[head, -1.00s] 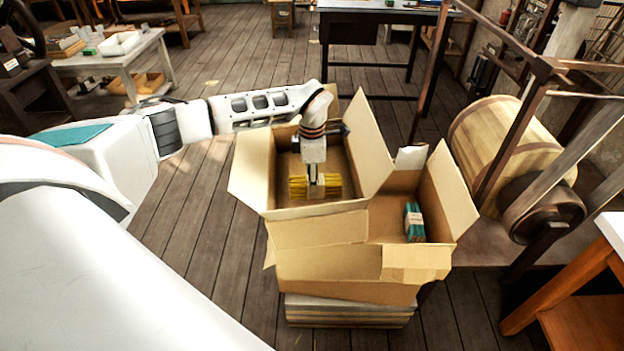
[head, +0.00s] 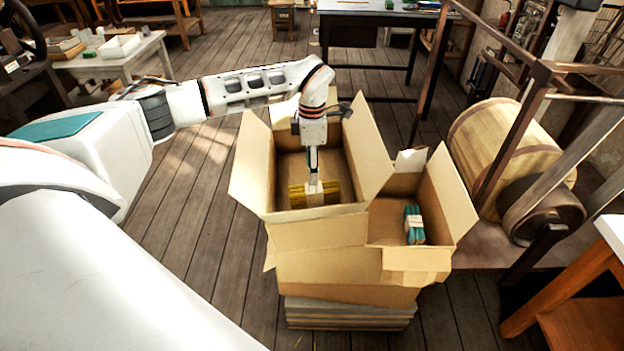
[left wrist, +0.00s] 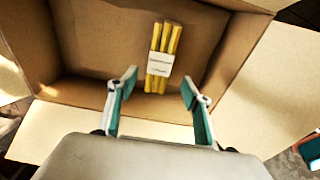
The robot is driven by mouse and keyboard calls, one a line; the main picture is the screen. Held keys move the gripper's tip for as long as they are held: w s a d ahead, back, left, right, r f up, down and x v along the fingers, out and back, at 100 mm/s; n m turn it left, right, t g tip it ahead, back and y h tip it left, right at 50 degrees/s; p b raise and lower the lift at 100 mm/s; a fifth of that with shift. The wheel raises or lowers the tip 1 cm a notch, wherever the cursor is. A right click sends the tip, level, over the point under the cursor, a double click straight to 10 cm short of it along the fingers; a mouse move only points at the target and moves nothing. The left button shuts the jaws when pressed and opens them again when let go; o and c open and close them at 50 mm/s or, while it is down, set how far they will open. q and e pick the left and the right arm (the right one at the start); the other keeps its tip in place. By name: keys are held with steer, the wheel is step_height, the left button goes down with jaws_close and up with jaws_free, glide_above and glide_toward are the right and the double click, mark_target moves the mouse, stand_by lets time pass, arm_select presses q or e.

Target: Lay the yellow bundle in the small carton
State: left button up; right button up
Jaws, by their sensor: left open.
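The yellow bundle (head: 298,195), several yellow sticks with a pale paper band, lies inside the large left carton (head: 292,232). In the left wrist view the bundle (left wrist: 163,60) lies on brown cardboard beyond the fingertips. My left gripper (head: 314,178) points down into the large carton over the bundle. In the left wrist view its two teal-padded fingers (left wrist: 158,84) are spread apart with nothing between them. The small carton (head: 396,240) stands open at the right of the large one and holds a green bundle (head: 413,226). My right gripper does not show.
Both cartons have raised flaps, with a tall flap (head: 368,150) between them. They stand above a grey stack (head: 350,313). A wooden drum (head: 505,140) and frame are close on the right. Open plank floor lies to the left.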

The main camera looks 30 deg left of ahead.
arm_select(q)
step_height(320, 180, up, 7)
steer(key=shift+f, duration=0.15)
stand_by(0.5)
